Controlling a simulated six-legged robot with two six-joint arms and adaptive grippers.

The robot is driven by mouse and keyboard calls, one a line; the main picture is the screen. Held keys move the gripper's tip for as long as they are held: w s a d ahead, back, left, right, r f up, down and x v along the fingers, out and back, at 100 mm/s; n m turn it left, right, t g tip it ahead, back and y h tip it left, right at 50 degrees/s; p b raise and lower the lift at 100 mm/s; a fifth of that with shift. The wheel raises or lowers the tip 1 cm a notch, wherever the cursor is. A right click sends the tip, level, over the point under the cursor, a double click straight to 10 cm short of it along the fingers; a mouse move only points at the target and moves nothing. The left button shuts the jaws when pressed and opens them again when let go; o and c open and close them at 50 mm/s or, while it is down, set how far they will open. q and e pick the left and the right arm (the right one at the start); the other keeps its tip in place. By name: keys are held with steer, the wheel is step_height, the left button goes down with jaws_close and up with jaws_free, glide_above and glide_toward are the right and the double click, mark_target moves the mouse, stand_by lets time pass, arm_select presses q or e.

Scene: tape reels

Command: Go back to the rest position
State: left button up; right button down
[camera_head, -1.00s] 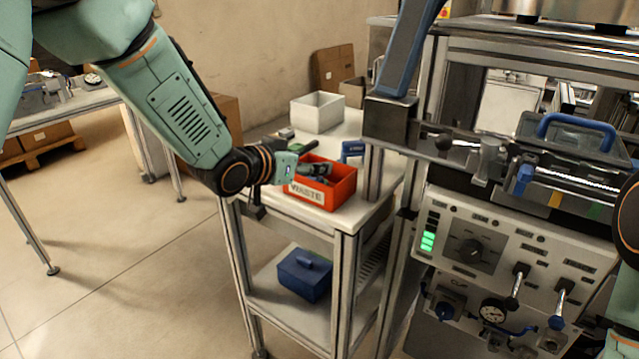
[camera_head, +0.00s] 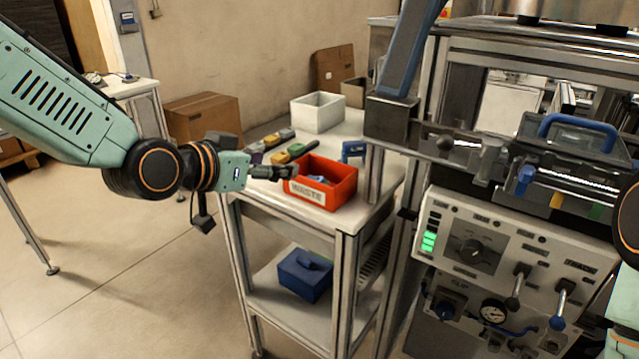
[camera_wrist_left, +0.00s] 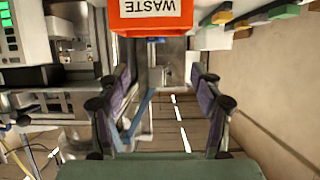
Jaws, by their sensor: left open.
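My left gripper (camera_head: 277,176) reaches in from the left in the head view, beside the near left side of the orange-red WASTE bin (camera_head: 332,190). In the left wrist view its two fingers (camera_wrist_left: 160,110) stand apart with nothing held between them. The bin also shows at the top of the left wrist view (camera_wrist_left: 150,22), beyond the fingertips. Small bluish items (camera_head: 318,179) lie inside the bin; their shape is partly hidden. Of my right arm only a piece shows at the right edge of the head view; its gripper is not seen.
The bin stands on a white cart (camera_head: 338,224) with a white box (camera_head: 317,112) and several coloured tools behind it. A blue case (camera_head: 304,274) sits on the lower shelf. A machine panel (camera_head: 490,250) fills the right. The floor at left is open.

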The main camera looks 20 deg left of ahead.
arm_select(q)
steer(key=shift+s+d+r, duration=0.1)
steer(key=shift+s+r, duration=0.05)
steer(key=shift+s, duration=0.15)
steer(key=s+f+n+g+y, duration=0.25)
steer(key=s+f, duration=0.25)
steer(key=f, duration=0.6)
steer(key=s+f+n+g+y, duration=0.1)
steer(key=s+f+n+g, duration=0.2)
steer(key=s+f, duration=0.55)
steer(key=s+f+m+g+y, duration=0.1)
steer(key=s+f+g, duration=0.6)
steer(key=s+f, duration=1.1)
steer(key=s, duration=0.3)
steer(key=shift+s, duration=0.35)
